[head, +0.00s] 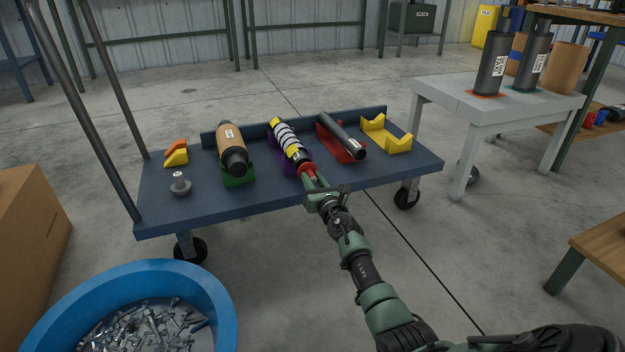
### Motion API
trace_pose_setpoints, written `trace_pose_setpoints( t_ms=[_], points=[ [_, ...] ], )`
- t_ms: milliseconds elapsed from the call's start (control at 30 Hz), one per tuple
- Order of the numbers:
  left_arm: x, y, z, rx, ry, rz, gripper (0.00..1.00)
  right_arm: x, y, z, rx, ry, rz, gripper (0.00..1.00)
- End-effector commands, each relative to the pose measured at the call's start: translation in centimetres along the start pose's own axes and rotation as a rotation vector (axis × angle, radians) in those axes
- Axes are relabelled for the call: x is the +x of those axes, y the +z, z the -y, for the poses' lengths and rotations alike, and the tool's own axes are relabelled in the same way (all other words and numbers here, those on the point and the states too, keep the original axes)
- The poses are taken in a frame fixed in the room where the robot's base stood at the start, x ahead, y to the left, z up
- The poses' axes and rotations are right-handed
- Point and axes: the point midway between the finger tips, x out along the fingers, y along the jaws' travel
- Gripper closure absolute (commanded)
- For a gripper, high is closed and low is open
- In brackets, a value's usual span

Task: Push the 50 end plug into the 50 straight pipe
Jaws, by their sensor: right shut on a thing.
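A pipe with black and white stripes and yellow bands (286,142) lies in a purple cradle on the blue cart, its near end facing me. My right gripper (313,181) is at that near end, shut on a small red piece (307,170) that looks like the end plug. The red piece is in line with the pipe's end and seems to touch it; how deep it sits I cannot tell. No label is readable, so which pipe is the 50 straight pipe is unclear. My left gripper is not in view.
The blue cart (270,197) also bears a tan and black muffler (231,140), a dark pipe (342,135) in a red cradle, an empty yellow cradle (387,134) and a grey flanged part (180,185). A blue tub (215,290) of metal parts stands at front left.

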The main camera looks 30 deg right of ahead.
Motion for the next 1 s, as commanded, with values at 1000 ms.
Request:
trace_pose_setpoints(
  t_ms=[1000],
  points=[
    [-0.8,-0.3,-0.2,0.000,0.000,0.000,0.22,1.7,0.0,0.0,0.000,0.001,0.000,1.00]
  ],
)
